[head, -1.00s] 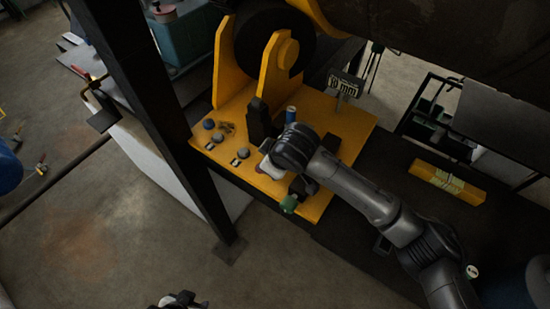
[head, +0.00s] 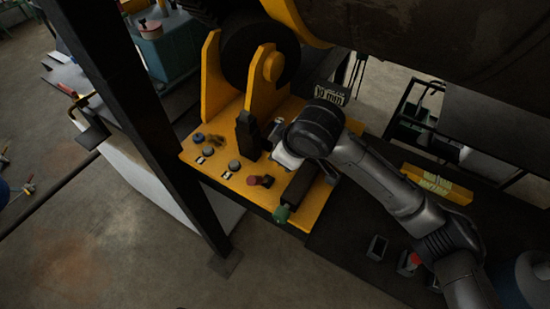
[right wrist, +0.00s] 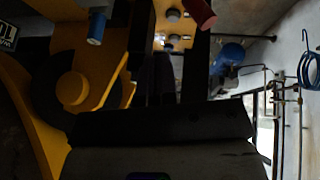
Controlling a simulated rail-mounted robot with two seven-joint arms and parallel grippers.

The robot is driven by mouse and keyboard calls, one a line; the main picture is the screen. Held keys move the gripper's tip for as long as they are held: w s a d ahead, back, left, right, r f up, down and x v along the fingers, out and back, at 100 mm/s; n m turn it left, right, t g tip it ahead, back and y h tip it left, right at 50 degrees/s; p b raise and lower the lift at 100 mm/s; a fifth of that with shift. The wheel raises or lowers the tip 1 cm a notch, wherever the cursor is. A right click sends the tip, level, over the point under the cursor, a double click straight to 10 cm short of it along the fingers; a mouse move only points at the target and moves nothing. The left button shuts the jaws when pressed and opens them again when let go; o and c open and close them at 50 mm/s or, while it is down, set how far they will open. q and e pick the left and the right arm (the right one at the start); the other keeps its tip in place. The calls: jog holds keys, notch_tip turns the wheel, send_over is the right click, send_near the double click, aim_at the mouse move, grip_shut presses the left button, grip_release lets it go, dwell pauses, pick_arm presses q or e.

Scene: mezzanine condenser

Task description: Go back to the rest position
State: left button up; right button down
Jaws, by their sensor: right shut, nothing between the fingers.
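My right arm comes in from the right in the head view, with its wrist above the yellow control panel (head: 216,182). My right gripper (head: 277,135) is shut and empty, largely hidden by the wrist. Its dark fingers show only dimly in the right wrist view. A red knob (head: 260,181) on the panel is apart from the gripper in the head view. A dark lever with a green end (head: 282,213) lies along the panel's front right. My left gripper is not in view.
A dark post (head: 140,120) stands left of the panel. A yellow bracket (head: 262,85) and a big dark cylinder (head: 420,35) rise behind it. A "10 mm" sign (head: 330,95) stands near the wrist. A yellow box (head: 437,184) lies at right. Floor at lower left is clear.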

jog(key=shift+v, duration=1.15)
notch_tip(320, 180, up, 13)
jog(key=d+m+t+y, duration=0.1)
jog(key=d+t, duration=0.2)
jog(key=t, duration=0.5)
jog(key=s+d+m+t, duration=0.1)
jog(key=d+m+t, duration=0.1)
jog(key=d+m, duration=0.15)
jog(key=s+d+f+m+g+h+p, duration=0.1)
jog(key=s+d+f+m+g+h, duration=0.15)
jog(key=s+d+f, duration=0.55)
jog(key=s+d+f+m+g+h+p, duration=0.1)
jog(key=s+d+f+m+h, duration=0.2)
jog(key=f, duration=0.9)
jog(key=s+d+f+g, duration=0.1)
jog(key=s+f+g, duration=0.2)
jog(key=s+f, duration=0.6)
jog(key=s+d+f+m+g, duration=0.1)
jog(key=s+f+g, duration=0.3)
jog(key=s+f, duration=0.6)
jog(key=shift+s+d+f+y, duration=0.15)
jog(key=shift+s+d+y, duration=0.3)
jog(key=shift+s+d, duration=0.4)
